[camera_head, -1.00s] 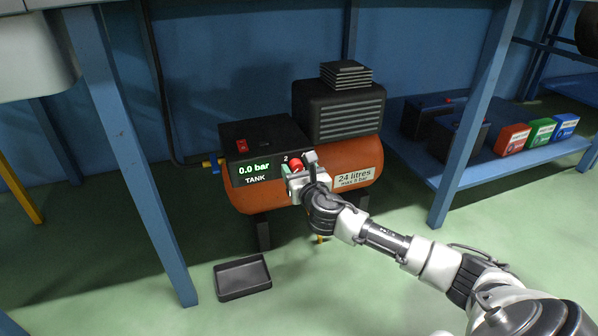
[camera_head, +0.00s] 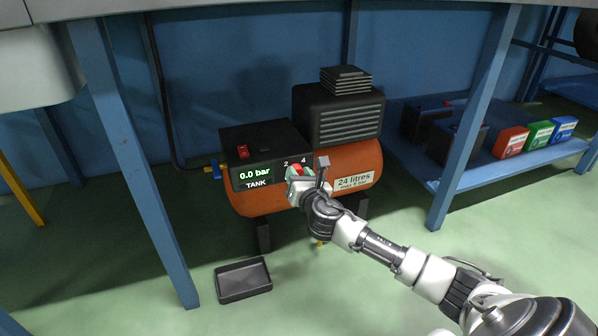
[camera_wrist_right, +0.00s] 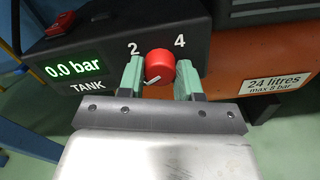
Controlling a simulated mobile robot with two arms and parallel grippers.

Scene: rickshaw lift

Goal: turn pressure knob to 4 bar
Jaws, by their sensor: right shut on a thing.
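The red pressure knob (camera_head: 298,169) is on the front of the compressor's black panel, below the numbers 2 and 4. In the right wrist view the knob (camera_wrist_right: 160,64) sits between the two green fingertips of my right gripper (camera_wrist_right: 160,79), which is shut on it. A short white mark shows on the knob's lower left part. The green display (camera_wrist_right: 74,70) reads 0.0 bar above the word TANK. In the head view my right gripper (camera_head: 297,175) partly covers the knob. My left gripper is not in view.
The orange tank (camera_head: 262,202) carries a 24 litres, max 8 bar label. A red switch (camera_head: 243,151) is on the panel top. A black tray (camera_head: 243,279) lies on the floor. Blue table legs (camera_head: 135,160) stand on both sides. A low shelf (camera_head: 540,163) holds boxes.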

